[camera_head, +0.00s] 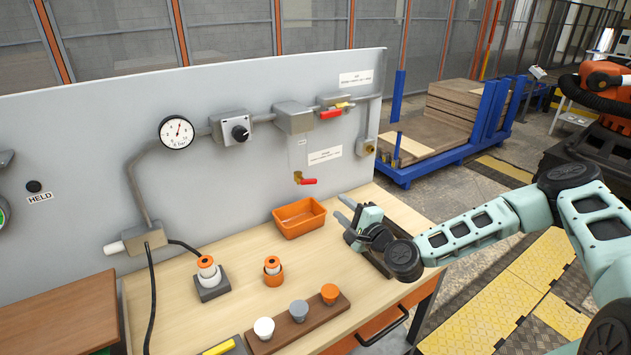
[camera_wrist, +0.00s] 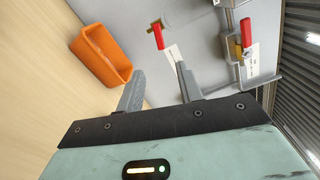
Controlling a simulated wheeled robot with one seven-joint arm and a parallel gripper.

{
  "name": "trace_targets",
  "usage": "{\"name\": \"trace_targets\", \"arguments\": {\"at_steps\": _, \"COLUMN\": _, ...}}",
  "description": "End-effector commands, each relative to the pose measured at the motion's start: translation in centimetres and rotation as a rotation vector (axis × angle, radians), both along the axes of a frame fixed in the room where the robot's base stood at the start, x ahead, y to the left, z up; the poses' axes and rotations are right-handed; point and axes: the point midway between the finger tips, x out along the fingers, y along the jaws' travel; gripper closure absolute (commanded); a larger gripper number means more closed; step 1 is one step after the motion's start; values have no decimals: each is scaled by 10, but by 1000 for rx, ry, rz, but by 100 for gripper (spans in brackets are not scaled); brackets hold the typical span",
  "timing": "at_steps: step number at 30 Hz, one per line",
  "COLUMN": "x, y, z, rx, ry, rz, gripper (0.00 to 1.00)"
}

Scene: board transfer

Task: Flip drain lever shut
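Two red-handled brass valves are on the grey panel. The lower red lever (camera_head: 308,181) sits on a short outlet below a small white label and lies roughly level; it also shows in the wrist view (camera_wrist: 158,37). The upper red lever (camera_head: 331,114) lies along the pipe near the panel's top right; it also shows in the wrist view (camera_wrist: 247,34). The label text is too small to read surely, so I cannot confirm which is the drain. My gripper (camera_head: 345,209) is open and empty, right of the orange bin and apart from both levers; its fingers also show in the wrist view (camera_wrist: 160,80).
The orange bin (camera_head: 300,217) stands on the wooden bench (camera_head: 230,270) below the lower lever. A brown rack (camera_head: 297,325) with several knobs is at the bench front. A grey dial box (camera_head: 231,127) and gauge (camera_head: 176,133) are on the panel.

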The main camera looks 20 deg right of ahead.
Motion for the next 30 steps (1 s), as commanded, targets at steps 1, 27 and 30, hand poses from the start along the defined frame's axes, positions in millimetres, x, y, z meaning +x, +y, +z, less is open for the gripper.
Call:
{"name": "trace_targets", "arguments": {"at_steps": 1, "x": 11, "y": 5, "z": 4, "rx": 0, "ry": 0, "rz": 1, "gripper": 64}}
{"name": "trace_targets", "arguments": {"at_steps": 27, "x": 129, "y": 43, "z": 0, "rx": -1, "ry": 2, "rz": 1, "gripper": 64}}
{"name": "trace_targets", "arguments": {"at_steps": 30, "x": 130, "y": 43, "z": 0, "rx": -1, "ry": 2, "rz": 1, "gripper": 64}}
